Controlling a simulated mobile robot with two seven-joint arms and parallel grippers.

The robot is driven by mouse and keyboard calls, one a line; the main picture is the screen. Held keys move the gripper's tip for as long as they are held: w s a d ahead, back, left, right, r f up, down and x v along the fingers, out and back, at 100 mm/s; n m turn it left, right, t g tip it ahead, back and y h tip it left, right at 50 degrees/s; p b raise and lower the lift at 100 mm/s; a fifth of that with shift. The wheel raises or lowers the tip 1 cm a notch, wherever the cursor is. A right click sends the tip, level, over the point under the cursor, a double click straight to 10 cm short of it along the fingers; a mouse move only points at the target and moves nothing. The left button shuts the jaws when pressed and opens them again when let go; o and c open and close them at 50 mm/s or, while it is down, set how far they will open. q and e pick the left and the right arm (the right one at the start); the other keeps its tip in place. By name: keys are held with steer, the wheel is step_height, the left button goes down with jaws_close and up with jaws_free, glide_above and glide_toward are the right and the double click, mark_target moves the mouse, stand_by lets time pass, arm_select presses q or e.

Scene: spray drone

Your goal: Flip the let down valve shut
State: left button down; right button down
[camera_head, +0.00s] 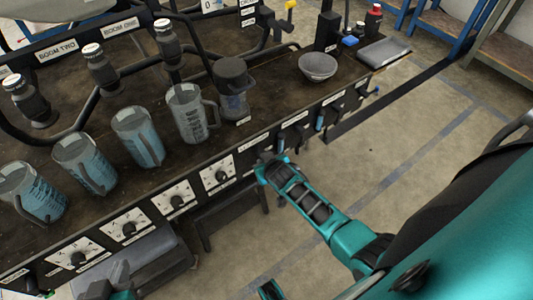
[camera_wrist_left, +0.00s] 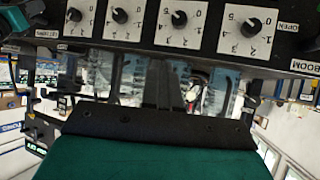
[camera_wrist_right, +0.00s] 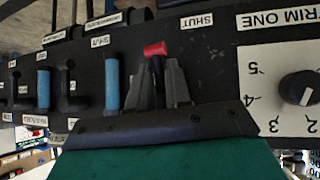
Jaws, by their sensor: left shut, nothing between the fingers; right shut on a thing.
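A red-tipped valve lever (camera_wrist_right: 155,50) stands on the black front panel in the right wrist view, beside a "SHUT" label. I take it for the let down valve, but I cannot read its name. My right gripper (camera_wrist_right: 157,88) is shut on this lever, its fingers on either side below the red tip. In the head view the right gripper (camera_head: 266,162) is at the bench's front edge, and its fingertips are hard to make out. My left gripper (camera_head: 98,290) is shut and empty at the lower left, below the dials. Its fingers (camera_wrist_left: 165,85) also show in the left wrist view.
Blue-handled levers (camera_wrist_right: 111,82) stand beside the red-tipped one. A "TRIM ONE" dial (camera_wrist_right: 298,88) is on its other side. Several jugs (camera_head: 137,137) and a grey bowl (camera_head: 318,66) stand on the bench (camera_head: 270,95). The floor (camera_head: 405,165) right of the bench is open.

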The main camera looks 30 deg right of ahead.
steer(key=shift+w+r+y+p, duration=0.35)
steer(key=shift+r+p, duration=0.1)
steer(key=shift+r, duration=0.1)
arm_select(q)
steer(key=shift+s+a+p, duration=0.3)
steer(key=shift+s+a, duration=0.1)
steer(key=shift+a, duration=0.2)
arm_select(e)
steer(key=shift+m, duration=0.3)
arm_select(q)
steer(key=shift+s+f+y, duration=0.1)
steer(key=shift+f+y, duration=0.1)
steer(key=shift+y, duration=0.1)
arm_select(e)
steer(key=shift+f, duration=0.1)
steer(key=c, duration=1.3)
jaws_free()
steer(key=shift+o, duration=0.6)
steer(key=shift+s+f, duration=0.1)
steer(key=shift+f, duration=0.05)
arm_select(q)
steer(key=shift+r, duration=0.1)
steer(key=shift+r, duration=0.15)
arm_select(e)
steer(key=shift+s, duration=0.15)
